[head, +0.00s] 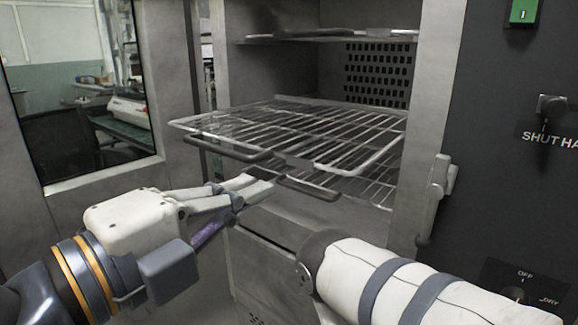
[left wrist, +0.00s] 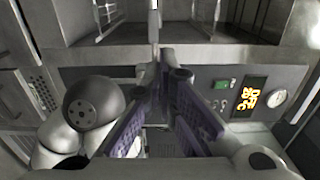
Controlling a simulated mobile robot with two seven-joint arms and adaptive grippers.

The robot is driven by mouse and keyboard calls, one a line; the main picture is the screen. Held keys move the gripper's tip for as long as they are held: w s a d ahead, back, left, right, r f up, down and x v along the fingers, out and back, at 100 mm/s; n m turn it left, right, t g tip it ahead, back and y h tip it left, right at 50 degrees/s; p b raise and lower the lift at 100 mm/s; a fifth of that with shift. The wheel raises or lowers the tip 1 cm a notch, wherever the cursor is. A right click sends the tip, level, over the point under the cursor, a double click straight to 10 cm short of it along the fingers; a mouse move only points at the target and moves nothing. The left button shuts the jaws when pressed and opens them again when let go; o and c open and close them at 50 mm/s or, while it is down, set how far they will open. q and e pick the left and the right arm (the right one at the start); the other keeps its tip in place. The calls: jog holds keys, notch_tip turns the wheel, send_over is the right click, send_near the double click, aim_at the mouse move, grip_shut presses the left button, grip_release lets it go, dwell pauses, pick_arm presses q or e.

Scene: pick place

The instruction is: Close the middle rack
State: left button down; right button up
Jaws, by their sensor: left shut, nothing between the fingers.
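The middle rack (head: 290,125) is a wire shelf that sticks out of the front of the open grey oven chamber. A dark handle bar (head: 235,150) runs along its front edge. A lower rack (head: 375,187) shows just under it, also with a dark front handle (head: 308,188). My left gripper (head: 262,185) is shut and empty, just below and in front of the middle rack's front edge; I cannot tell whether it touches either rack. Its purple-padded fingers also show in the left wrist view (left wrist: 163,78). My right gripper is not in view.
A top rack (head: 335,36) sits inside the chamber. The open door with a window (head: 85,100) stands at left. A door latch (head: 436,190) juts from the right frame, beside a dark control panel (head: 500,190). My right arm crosses the lower right.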

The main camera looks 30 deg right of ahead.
pick_arm(q)
jog(key=x, duration=1)
jog(key=shift+w, duration=0.2)
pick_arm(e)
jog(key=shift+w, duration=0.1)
pick_arm(q)
jog(key=shift+d+f, duration=0.1)
jog(key=shift+f, duration=0.05)
